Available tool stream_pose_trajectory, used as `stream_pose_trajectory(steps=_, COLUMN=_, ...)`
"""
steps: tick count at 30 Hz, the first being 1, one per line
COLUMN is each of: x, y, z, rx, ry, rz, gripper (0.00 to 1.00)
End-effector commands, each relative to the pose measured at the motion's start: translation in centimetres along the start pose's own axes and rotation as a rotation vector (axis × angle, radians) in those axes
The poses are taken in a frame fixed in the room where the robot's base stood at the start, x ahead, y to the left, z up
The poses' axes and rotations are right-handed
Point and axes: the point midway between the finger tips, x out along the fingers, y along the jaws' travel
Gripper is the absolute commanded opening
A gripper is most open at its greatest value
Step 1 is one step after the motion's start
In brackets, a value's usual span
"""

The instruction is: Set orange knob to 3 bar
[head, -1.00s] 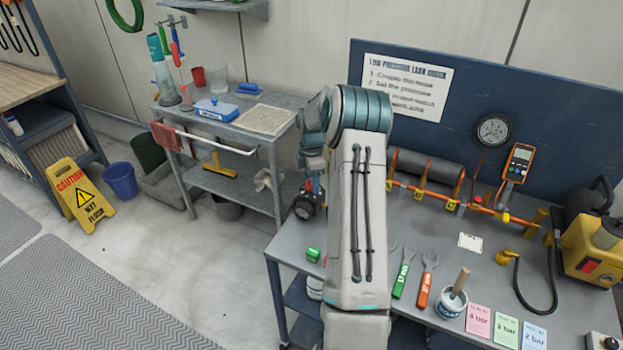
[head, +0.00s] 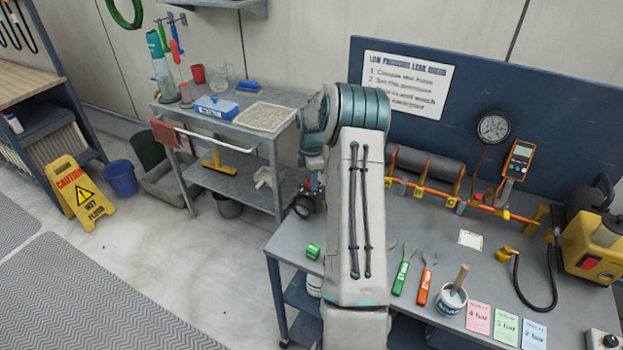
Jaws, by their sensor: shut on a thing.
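I cannot make out the orange knob; my grey arm covers the left part of the bench. The orange pipe manifold (head: 423,196) runs along the back of the bench to the right of the arm. A round dial gauge (head: 494,127) is on the blue back panel; its reading is illegible. A green card (head: 505,327) reads 3 bar, between a pink 4 bar card (head: 479,318) and a blue 2 bar card (head: 534,335).
A green-handled wrench (head: 402,275), an orange-handled wrench (head: 423,286) and a white tub (head: 452,298) lie in front of the manifold. A yellow machine (head: 592,247) with a black hose stands at right. A grey cart (head: 236,180) stands left of the bench.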

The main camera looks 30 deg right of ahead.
Motion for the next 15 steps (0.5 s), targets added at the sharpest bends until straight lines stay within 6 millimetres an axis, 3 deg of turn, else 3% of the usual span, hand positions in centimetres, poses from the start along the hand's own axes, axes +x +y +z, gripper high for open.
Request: stream_pose_trajectory(steps=15, x=0.06, y=0.13, z=0.01, rx=0.418, ry=-0.001, rz=0.005, gripper=0.13)
